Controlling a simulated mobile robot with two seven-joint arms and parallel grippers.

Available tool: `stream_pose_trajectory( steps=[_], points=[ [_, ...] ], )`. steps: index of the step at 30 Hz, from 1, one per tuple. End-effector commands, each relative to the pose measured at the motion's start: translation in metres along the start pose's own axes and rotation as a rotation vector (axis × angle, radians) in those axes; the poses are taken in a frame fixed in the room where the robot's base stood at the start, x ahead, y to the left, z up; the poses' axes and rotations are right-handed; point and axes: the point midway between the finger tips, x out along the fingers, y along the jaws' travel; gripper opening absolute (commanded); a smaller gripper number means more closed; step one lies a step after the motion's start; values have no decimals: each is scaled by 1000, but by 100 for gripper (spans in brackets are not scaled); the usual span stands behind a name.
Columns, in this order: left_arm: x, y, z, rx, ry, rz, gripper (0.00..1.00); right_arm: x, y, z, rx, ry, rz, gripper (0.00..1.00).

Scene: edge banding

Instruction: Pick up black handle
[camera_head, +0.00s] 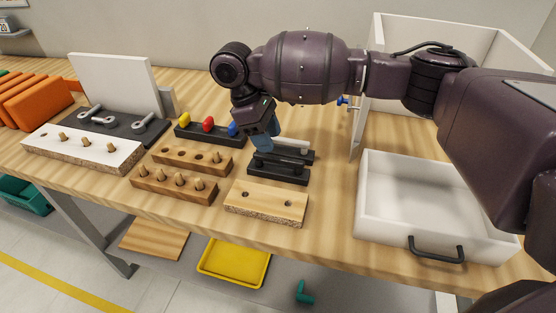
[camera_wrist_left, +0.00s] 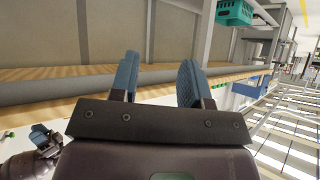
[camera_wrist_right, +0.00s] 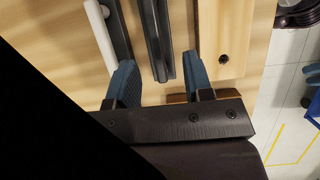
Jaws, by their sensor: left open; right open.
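The black handle (camera_head: 279,167) lies on a dark holder on the wooden table, behind a light wooden block with holes (camera_head: 266,204). It also shows in the right wrist view (camera_wrist_right: 155,38), running between my fingers. My right gripper (camera_head: 264,142) is open, pointing down over the holders; its fingers (camera_wrist_right: 158,70) stand on either side of the handle, and I cannot tell how far above. A white handle (camera_head: 291,144) lies on a second dark holder just behind. My left gripper (camera_wrist_left: 158,70) is open and empty, seen only in its wrist view.
A white drawer box (camera_head: 372,195) with a black pull stands at the right, in front of a white cabinet shell (camera_head: 430,30). Pegged wooden blocks (camera_head: 174,184) and a tray of coloured knobs (camera_head: 200,133) stand left of the holders. The table's front edge is close.

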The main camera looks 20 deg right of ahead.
Motion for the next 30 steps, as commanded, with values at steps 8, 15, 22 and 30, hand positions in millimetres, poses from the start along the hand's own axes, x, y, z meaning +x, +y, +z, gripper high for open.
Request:
stream_pose_trajectory(
  steps=[8, 15, 22, 30],
  points=[
    [4, 1, -4, 2, 10, 2, 43, 24, 1, -1, -1, 0, 0, 47],
    [7, 2, 4, 3, 0, 4, 43, 53, 6, -6, -1, -4, -2, 47],
    [9, 2, 2, 4, 2, 6, 43, 72, 6, -5, -2, -1, 0, 47],
    [9, 2, -2, 4, 9, 6, 43, 72, 6, -5, -2, 0, 1, 47]
  ],
)
